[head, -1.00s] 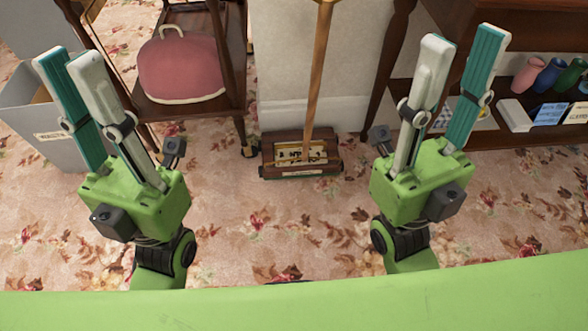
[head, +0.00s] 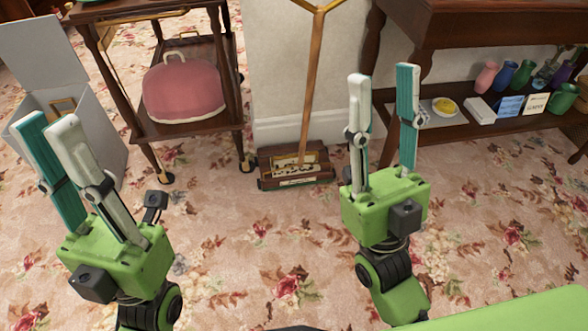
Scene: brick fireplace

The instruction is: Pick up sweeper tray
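The sweeper (head: 297,165) is a low brown wooden box with a patterned label on its top. It stands on the carpet against the foot of the white wall. Its long wooden handle (head: 312,80) rises from the top and forks near the upper edge of the picture. My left gripper (head: 45,120) is at the left, open and empty, well apart from the sweeper. My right gripper (head: 382,75) is open and empty to the right of the sweeper in the picture. No separate tray can be made out.
A wooden cart (head: 200,130) holding a pink domed bag (head: 184,88) stands left of the sweeper. A grey-white open box (head: 75,130) is at the left. A dark wooden table (head: 480,20) with a low shelf of vases and cards stands right. The carpet in front is clear.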

